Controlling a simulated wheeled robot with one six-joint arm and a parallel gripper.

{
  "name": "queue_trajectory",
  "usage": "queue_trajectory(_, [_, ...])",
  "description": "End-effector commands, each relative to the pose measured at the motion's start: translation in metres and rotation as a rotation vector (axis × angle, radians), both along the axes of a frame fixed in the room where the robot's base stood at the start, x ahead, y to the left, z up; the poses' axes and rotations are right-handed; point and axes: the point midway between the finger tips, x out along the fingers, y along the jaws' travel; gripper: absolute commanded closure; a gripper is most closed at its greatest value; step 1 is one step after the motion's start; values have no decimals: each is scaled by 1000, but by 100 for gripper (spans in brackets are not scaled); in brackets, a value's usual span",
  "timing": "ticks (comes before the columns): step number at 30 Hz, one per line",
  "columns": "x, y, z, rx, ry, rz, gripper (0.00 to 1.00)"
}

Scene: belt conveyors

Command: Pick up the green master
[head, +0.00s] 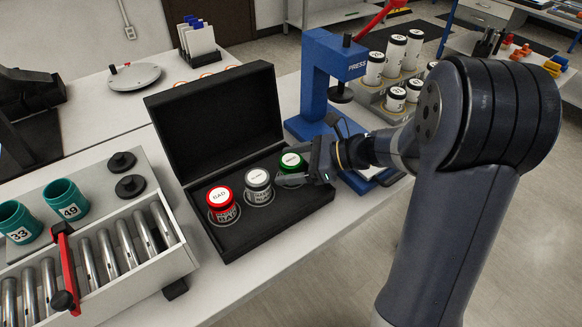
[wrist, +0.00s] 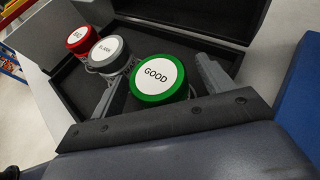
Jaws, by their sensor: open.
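The green master (wrist: 158,78), a round piece with a white top marked GOOD, sits in the black case (head: 278,221) at the right end of a row of three. In the head view the green master (head: 291,162) is partly covered by my gripper (head: 303,176). In the wrist view my gripper (wrist: 160,95) is open, with one finger on each side of the green master. I cannot tell whether the fingers touch it.
A grey master (head: 258,184) and a red master (head: 221,203) marked BAD stand beside the green one. The case's open lid (head: 216,115) rises behind them. A blue press (head: 322,75) stands close to the right of the case. A roller conveyor (head: 110,250) lies at left.

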Motion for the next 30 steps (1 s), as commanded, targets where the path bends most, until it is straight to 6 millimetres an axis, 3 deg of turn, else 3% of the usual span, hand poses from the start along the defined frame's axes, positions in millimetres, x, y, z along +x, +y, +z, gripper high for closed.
queue_trajectory(7, [0, 1, -1, -1, 0, 0, 26])
queue_trajectory(27, [0, 1, 0, -1, 0, 0, 80])
queue_trajectory(30, [0, 1, 0, 0, -1, -1, 80])
